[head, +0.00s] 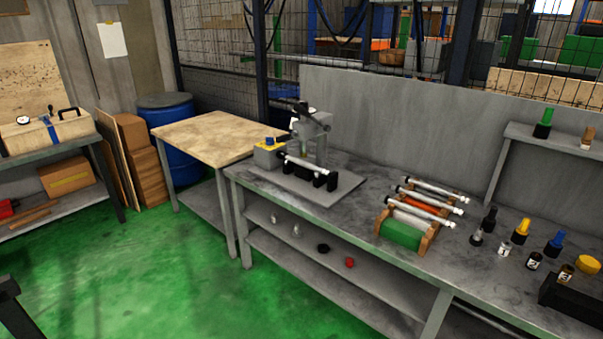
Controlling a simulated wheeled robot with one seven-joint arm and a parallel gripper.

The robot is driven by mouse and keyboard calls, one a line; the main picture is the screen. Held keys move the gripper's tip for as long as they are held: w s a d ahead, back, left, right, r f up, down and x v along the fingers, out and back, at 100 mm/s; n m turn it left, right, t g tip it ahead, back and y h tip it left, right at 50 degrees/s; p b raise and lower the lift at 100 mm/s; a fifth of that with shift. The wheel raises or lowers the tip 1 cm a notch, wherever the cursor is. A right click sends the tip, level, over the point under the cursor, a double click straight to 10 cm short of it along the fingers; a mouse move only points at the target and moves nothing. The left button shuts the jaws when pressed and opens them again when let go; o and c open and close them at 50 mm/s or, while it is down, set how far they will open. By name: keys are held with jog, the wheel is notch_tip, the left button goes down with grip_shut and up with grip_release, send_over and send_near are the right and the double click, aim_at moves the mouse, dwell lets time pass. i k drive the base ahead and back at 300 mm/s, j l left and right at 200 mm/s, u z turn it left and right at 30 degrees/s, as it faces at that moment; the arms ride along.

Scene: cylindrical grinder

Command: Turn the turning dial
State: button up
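A small grey cylindrical grinder (312,130) stands on a grey baseplate (334,201) at the left end of the long grey workbench. A pale cylinder (305,166) lies level across its front between a box at the left and dark blocks at the right. The box (268,157) is yellowish grey with a small blue-and-yellow part (269,142) on top. Dark parts show at the grinder's top. At this size I cannot tell for sure which part is the turning dial, or its angle.
On the workbench (350,225), right of the grinder, a wooden rack (383,222) holds several rods, and several small bottles stand farther right. A wood-topped table (215,137) stands left of the bench. The green floor (170,270) in front is clear.

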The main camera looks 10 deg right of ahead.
aim_at(269, 141)
jog(key=i+j+z, duration=0.1)
jog(key=j, duration=0.3)
jog(key=i+j+z, duration=0.1)
jog(key=i+j, duration=0.15)
jog(key=j, duration=0.15)
jog(key=i+j+z, duration=0.15)
jog(key=j, duration=0.25)
jog(key=i+j+z, duration=0.1)
jog(key=j, duration=0.35)
jog(key=i+j+z, duration=0.1)
jog(key=j, duration=0.35)
jog(key=i+u, duration=0.2)
jog(key=i, duration=0.3)
jog(key=i+u, duration=0.2)
jog(key=i, duration=0.25)
jog(key=i+l+u, duration=0.2)
jog(key=i, duration=0.3)
jog(key=i+l+u, duration=0.2)
jog(key=i, duration=0.3)
jog(key=i+l+u, duration=0.2)
jog(key=i, duration=0.25)
